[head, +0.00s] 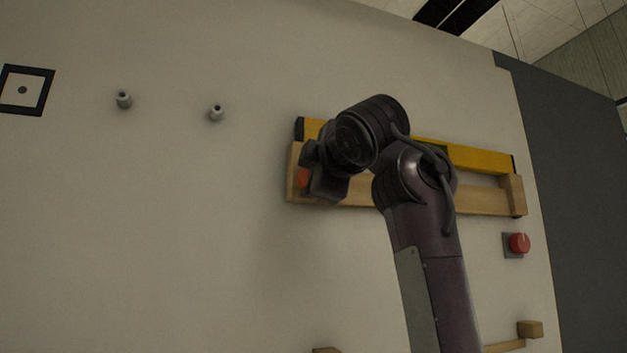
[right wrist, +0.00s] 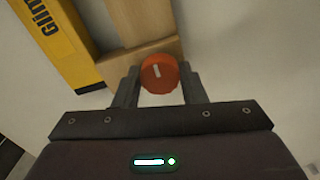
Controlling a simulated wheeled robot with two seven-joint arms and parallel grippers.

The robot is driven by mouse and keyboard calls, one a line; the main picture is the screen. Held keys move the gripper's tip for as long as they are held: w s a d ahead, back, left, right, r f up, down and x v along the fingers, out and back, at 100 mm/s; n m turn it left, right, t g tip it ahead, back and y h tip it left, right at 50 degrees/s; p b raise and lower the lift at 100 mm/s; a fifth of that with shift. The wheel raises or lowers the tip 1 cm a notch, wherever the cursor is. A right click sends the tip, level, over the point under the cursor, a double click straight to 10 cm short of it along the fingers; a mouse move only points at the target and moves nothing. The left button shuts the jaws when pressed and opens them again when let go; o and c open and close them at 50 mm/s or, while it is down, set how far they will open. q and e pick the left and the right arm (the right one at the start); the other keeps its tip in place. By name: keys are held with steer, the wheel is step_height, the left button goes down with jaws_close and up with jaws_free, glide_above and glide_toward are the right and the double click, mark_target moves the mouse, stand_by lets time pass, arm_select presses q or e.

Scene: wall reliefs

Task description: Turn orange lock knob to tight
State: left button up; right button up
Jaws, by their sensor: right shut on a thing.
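The orange lock knob (right wrist: 160,76) is round with a short white mark on its face, and the mark stands nearly upright in the right wrist view. It sits at the end of a wooden holder (right wrist: 157,48). My right gripper (right wrist: 160,90) has one finger on each side of the knob and is shut on it. In the head view the knob (head: 303,179) shows as a small orange patch at the holder's left end, partly covered by my right gripper (head: 313,172). My left gripper is in neither view.
A yellow spirit level (head: 478,158) lies in the wooden holder (head: 480,200) on the pale wall. A red button (head: 519,243) is at lower right. Two grey pegs (head: 123,99) (head: 215,112) and a black-framed marker (head: 40,72) are at left. The wall below left is bare.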

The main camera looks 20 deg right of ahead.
steer(key=shift+a+f+m+b, duration=0.1)
steer(key=shift+m+b, duration=0.3)
steer(key=shift+m, duration=8.5)
steer(key=o, duration=1)
